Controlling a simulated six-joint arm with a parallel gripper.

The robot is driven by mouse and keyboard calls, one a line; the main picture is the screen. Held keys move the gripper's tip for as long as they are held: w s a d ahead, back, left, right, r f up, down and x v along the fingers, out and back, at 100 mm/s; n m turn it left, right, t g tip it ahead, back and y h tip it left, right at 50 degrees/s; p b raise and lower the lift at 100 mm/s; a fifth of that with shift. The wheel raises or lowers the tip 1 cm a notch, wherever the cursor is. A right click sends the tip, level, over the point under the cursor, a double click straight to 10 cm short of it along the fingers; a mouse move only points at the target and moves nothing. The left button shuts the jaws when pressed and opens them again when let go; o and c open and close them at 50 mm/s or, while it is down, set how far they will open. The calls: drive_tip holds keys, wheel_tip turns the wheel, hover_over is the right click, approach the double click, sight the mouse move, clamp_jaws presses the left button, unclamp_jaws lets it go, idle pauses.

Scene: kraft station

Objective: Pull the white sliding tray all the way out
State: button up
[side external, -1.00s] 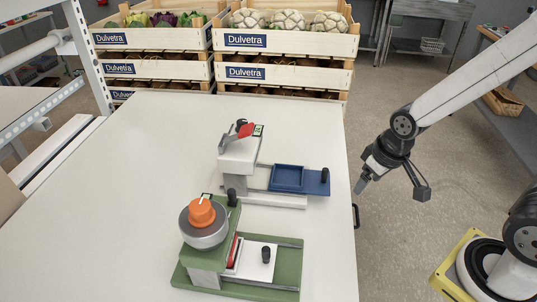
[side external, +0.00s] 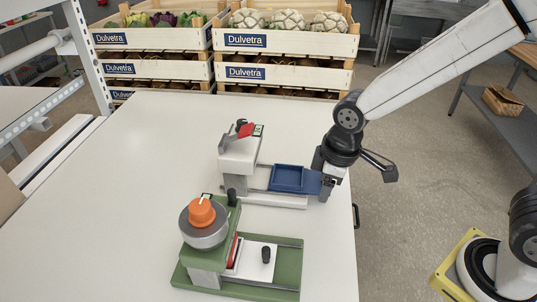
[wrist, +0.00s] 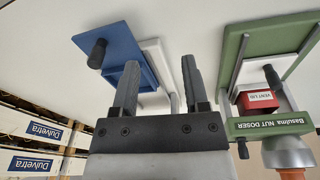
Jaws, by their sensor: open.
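The white sliding tray (side external: 257,258) sits between the rails of the green-based device (side external: 288,293), with an upright black knob (side external: 266,254) on it. Bare rail shows to the right of the tray. The tray (wrist: 255,72) is at the upper right in the wrist view. My gripper (side external: 328,190) is at the right end of the other device's blue tray (side external: 288,179), away from the white tray. Its fingers are apart with nothing between them in the wrist view (wrist: 160,75). The blue tray's black knob (wrist: 97,53) stands outside the left finger.
The white table (side external: 110,210) is clear at left. Vegetable crates (side external: 285,43) stand beyond the table.

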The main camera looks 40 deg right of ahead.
drive_tip(key=a+r+n+g, duration=0.1)
drive_tip(key=a+r+n, duration=0.1)
drive_tip(key=a+n, duration=0.55)
drive_tip(key=r+n, duration=0.2)
drive_tip(key=n, duration=0.1)
hover_over(265, 249)
drive_tip(key=shift+f+g, duration=0.2)
drive_tip(key=shift+g, duration=0.1)
drive_tip(key=shift+f, duration=3.95)
clamp_jaws()
